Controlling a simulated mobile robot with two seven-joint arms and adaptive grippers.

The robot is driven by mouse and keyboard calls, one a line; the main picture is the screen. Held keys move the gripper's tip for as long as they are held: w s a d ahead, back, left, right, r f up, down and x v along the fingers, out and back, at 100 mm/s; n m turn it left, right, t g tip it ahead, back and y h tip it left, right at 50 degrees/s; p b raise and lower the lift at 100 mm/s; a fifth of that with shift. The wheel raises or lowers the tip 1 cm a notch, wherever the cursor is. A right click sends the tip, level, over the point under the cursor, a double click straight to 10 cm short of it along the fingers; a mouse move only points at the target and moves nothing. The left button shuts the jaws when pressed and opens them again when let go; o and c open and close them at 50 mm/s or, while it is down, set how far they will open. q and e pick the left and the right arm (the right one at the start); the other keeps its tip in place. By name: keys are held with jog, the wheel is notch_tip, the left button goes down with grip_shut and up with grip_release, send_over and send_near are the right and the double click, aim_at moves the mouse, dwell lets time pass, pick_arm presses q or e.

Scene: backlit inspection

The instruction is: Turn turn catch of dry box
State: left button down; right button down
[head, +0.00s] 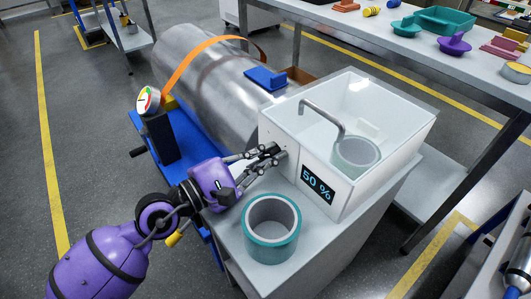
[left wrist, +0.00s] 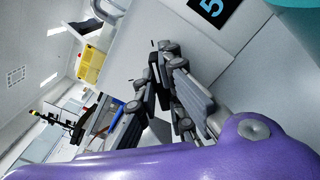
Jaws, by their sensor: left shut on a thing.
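The dry box (head: 280,124) is a white case with a clear top and a display (head: 318,185) reading 50 %. It stands on a light grey cabinet. A bent grey tube (head: 325,112) and a pale round container (head: 356,157) show inside it. My left gripper (head: 279,153) reaches from the left to the box's front face, left of the display. Its fingers are shut on the turn catch, which they mostly hide. In the left wrist view the fingertips (left wrist: 166,50) meet the white face, and the catch's angle cannot be told. My right gripper is not in view.
A teal-rimmed open container (head: 271,252) stands on the cabinet top in front of the box, close to my left gripper. A large metal cylinder (head: 205,85) with an orange strap lies behind on a blue stand. A bench (head: 370,38) with coloured parts is at the back right.

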pick_arm(q)
jog(key=c, duration=1.9)
grip_release()
jog(key=shift+o, duration=0.2)
jog(key=shift+s+a, duration=0.2)
jog(key=v, duration=1.1)
jog(key=shift+s+a, duration=0.1)
jog(key=shift+a, duration=0.1)
